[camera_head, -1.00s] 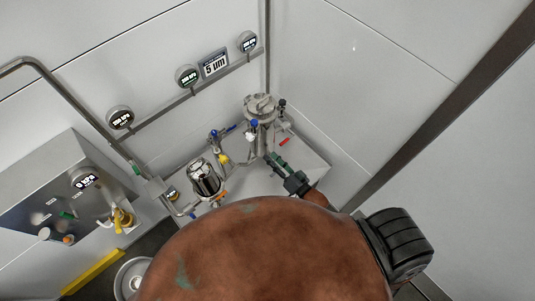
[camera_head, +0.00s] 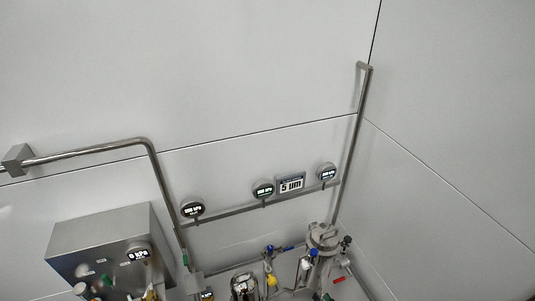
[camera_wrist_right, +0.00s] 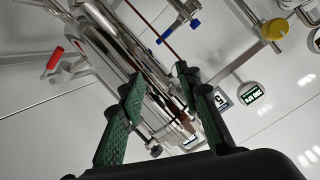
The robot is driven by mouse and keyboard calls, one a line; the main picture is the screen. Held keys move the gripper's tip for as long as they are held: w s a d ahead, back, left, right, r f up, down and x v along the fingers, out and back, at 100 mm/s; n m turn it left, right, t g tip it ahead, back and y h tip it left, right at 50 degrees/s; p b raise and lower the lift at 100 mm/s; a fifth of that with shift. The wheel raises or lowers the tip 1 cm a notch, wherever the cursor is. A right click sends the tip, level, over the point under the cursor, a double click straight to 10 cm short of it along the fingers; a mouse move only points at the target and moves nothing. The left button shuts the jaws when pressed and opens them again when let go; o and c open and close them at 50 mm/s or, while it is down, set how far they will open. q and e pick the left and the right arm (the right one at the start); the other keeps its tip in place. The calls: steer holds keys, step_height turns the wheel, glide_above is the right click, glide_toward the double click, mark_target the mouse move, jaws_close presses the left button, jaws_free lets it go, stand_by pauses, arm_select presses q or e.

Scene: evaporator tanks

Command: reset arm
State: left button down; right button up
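My right gripper (camera_wrist_right: 159,74) shows in the right wrist view with its two green fingers spread apart and nothing held between them. Beyond the fingers is shiny steel filter housing and piping (camera_wrist_right: 112,45), and I cannot tell how near it is. In the head view, at most a small dark part of the right gripper shows at the bottom edge, beside the tall steel filter housing (camera_head: 322,238). My left gripper is in neither view.
A steel control box (camera_head: 88,240) is at lower left. Round gauges, one of them at left (camera_head: 192,209), and a "5 um" sign (camera_head: 290,184) sit along a wall pipe. A steel pipe (camera_head: 352,130) rises at the corner. The upper walls are clear.

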steer(key=s+d+r+n+g+h, duration=0.1)
steer(key=s+d+r+g+h, duration=0.15)
steer(key=s+d+g, duration=0.6)
steer(key=s+d+r+n+g+h, duration=0.1)
steer(key=s+d+r+g+h, duration=0.3)
steer(key=s, duration=1)
step_height(320, 180, down, 38)
steer(key=s+n+t+y+b, duration=0.1)
steer(key=s+b, duration=0.1)
steer(key=b, duration=0.3)
steer(key=s+f+g+b, duration=0.1)
steer(key=s+f+b, duration=0.3)
steer(key=s+f, duration=1.4)
step_height(320, 180, down, 3)
steer(key=shift+s+a+f+n, duration=0.1)
steer(key=shift+s+a+n, duration=0.1)
steer(key=shift+s+n, duration=0.15)
